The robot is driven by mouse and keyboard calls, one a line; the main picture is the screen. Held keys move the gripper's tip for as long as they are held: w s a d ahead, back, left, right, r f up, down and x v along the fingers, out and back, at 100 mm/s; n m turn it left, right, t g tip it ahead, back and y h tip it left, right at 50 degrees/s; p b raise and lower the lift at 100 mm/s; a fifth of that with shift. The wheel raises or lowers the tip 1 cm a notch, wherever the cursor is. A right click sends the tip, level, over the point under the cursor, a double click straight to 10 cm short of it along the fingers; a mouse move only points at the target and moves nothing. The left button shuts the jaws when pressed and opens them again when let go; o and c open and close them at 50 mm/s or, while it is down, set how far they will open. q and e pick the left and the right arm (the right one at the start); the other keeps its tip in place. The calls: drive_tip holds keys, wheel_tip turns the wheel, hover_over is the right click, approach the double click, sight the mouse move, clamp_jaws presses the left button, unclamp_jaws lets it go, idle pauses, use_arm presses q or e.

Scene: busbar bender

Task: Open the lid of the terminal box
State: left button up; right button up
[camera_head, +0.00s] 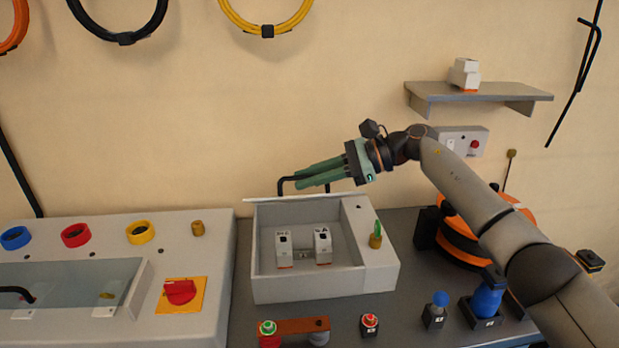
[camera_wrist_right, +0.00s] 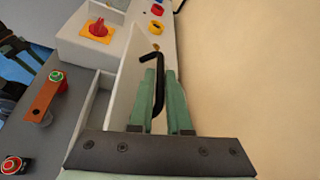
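The terminal box (camera_head: 325,289) is an open-topped grey box on the bench, with two white blocks (camera_head: 284,250) inside. Its lid (camera_head: 262,199) is raised at the back and shows nearly edge-on in the head view. In the right wrist view the lid (camera_wrist_right: 126,89) is a pale upright panel with a black bent handle (camera_wrist_right: 158,84). My right gripper (camera_head: 303,178) is above the back of the box, its green fingers closed around this handle. Its fingers (camera_wrist_right: 160,95) lie on both sides of the handle in the wrist view.
A grey console (camera_head: 190,327) with a red switch (camera_head: 180,291) stands left of the box. Several buttons and a copper-coloured bar (camera_head: 298,326) are in front. An orange-black round device (camera_head: 466,243) is at right. A wall shelf (camera_head: 480,93) is above. The wall is close behind.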

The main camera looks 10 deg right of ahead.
drive_tip(key=shift+o, duration=0.5)
drive_tip(key=shift+d, duration=0.1)
drive_tip(key=shift+d, duration=0.25)
drive_tip(key=b+v, duration=0.1)
drive_tip(key=v, duration=1.1)
drive_tip(key=shift+b, duration=0.35)
drive_tip(key=shift+a+r, duration=0.1)
